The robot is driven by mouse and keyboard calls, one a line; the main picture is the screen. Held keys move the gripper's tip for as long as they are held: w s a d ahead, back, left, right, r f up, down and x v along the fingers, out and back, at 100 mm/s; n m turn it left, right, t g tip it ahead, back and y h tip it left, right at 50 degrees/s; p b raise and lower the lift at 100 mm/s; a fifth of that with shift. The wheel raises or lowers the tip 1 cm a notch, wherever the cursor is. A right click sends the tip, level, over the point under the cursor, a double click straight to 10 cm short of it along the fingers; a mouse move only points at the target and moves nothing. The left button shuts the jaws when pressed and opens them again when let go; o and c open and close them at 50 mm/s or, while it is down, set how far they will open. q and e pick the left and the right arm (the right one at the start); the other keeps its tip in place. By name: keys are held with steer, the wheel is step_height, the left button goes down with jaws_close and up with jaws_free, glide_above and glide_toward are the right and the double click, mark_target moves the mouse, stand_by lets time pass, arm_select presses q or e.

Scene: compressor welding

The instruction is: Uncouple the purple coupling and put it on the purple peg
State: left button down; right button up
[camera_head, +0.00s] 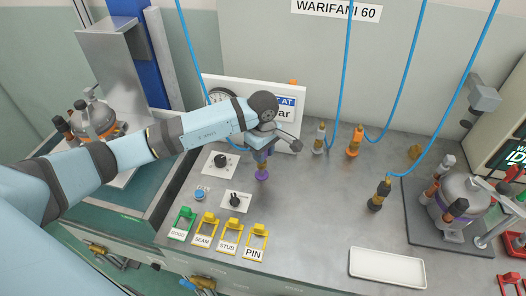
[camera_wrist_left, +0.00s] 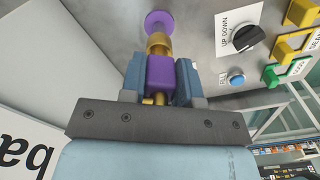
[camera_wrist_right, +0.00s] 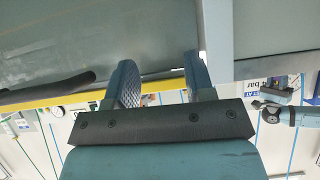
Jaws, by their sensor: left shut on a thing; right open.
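My left gripper (camera_head: 262,152) is shut on the purple coupling (camera_wrist_left: 161,75), which shows in the left wrist view between its two fingers. A brass collar (camera_wrist_left: 158,44) sits at the coupling's far end. Just beyond it is a round purple disc (camera_wrist_left: 158,22) on the grey bench, apparently the base of the purple peg; it also shows below the gripper in the head view (camera_head: 262,176). The coupling is in line with the disc; I cannot tell whether it is seated. My right gripper (camera_wrist_right: 163,80) is open and empty in its own wrist view and outside the head view.
Grey (camera_head: 319,138), orange (camera_head: 355,140) and black (camera_head: 378,195) couplings with blue hoses stand on the bench. A compressor (camera_head: 460,202) stands at right, another (camera_head: 92,116) at left. A white tray (camera_head: 387,268) lies in front. Knobs and labelled switches (camera_head: 229,236) are near the gripper.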

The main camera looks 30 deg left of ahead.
arm_select(q)
steer(key=shift+f+b, duration=0.85)
steer(key=shift+f, duration=0.25)
steer(key=c, duration=0.8)
jaws_free()
step_height(320, 180, up, 14)
steer(key=shift+b, duration=0.65)
